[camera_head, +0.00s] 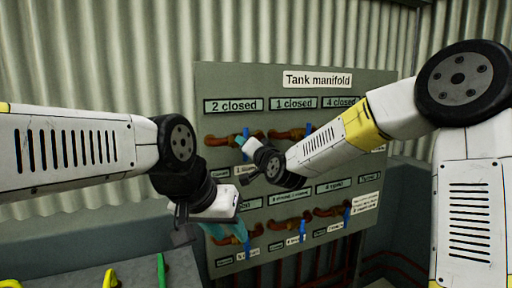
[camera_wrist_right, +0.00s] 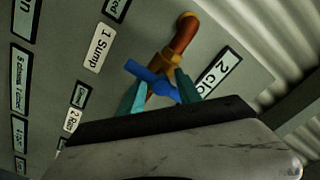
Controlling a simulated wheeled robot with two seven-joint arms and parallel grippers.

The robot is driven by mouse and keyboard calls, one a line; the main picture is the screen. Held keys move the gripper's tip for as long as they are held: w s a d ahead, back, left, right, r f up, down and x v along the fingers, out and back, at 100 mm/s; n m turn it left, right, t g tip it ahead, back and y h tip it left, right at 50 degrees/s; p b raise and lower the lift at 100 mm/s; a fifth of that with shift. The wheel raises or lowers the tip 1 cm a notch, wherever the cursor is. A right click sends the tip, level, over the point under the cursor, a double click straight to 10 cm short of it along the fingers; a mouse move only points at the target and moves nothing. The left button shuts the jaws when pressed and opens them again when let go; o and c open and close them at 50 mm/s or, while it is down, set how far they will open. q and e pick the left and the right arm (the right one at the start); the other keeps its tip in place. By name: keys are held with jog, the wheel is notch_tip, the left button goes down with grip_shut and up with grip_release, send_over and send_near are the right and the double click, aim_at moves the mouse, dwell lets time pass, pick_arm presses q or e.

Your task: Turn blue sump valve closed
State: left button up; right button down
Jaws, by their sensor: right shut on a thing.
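The sump valve's blue handle (camera_wrist_right: 158,82) sits on an orange-brown pipe with a brass body (camera_wrist_right: 175,67), beside the "1 Sump" label (camera_wrist_right: 99,46). In the right wrist view the handle lies at a slant across the pipe. My right gripper (camera_wrist_right: 160,92) has its teal fingers on either side of the handle and is shut on it. In the head view the handle's top (camera_head: 245,131) shows at the upper left of the manifold panel (camera_head: 225,82), under "2 closed". My left gripper (camera_head: 235,232) hangs before the panel's lower left, away from this valve; its finger gap is unclear.
Other blue-handled valves show on the panel, such as one at the lower right (camera_head: 346,216). My right forearm hides part of the upper row. Yellow and green handles (camera_head: 161,270) stand at the lower left. A corrugated wall (camera_head: 120,60) is behind.

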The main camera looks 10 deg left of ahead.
jog(key=c, duration=2.2)
grip_release()
jog(key=shift+w+m, duration=0.1)
jog(key=shift+m, duration=0.3)
jog(key=c, duration=1)
grip_release()
jog(key=shift+d, duration=0.1)
jog(key=shift+o, duration=0.2)
jog(key=v, duration=0.8)
